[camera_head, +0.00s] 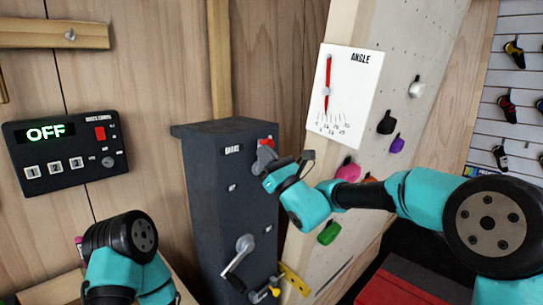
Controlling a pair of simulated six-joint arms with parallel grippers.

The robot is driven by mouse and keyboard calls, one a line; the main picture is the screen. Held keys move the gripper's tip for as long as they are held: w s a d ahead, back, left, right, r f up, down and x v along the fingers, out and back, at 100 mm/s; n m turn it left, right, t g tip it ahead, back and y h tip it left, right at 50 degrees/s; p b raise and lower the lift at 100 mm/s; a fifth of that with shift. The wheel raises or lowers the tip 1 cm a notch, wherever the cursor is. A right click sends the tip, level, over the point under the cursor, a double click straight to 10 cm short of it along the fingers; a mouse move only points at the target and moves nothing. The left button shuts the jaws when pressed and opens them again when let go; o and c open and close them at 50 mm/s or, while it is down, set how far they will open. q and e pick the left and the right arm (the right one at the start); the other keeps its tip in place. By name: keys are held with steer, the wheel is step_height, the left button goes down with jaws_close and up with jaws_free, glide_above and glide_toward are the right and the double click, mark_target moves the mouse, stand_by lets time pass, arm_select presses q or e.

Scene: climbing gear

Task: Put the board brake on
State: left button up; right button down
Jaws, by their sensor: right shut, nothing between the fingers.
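The dark grey post (205,185) stands against the leaning climbing board (400,70). A label that seems to read "BRAKE" (232,149) is near its top. My right gripper (264,160) is shut and empty, close in front of the post just below the red part. I cannot tell whether it touches. Only part of my left arm shows at the lower left; its gripper is not in view.
A crank handle (238,257) sticks out low on the post. Yellow and grey gear (290,280) is at its foot. An angle gauge (343,92) with a red pointer is on the board. A black control box (65,150) reads OFF. A red mat (405,288) is at the lower right.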

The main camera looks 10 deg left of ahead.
stand_by(0.3)
steer(key=s+f, duration=0.4)
steer(key=s, duration=0.8)
steer(key=shift+s+d+f, duration=0.2)
steer(key=shift+f, duration=0.1)
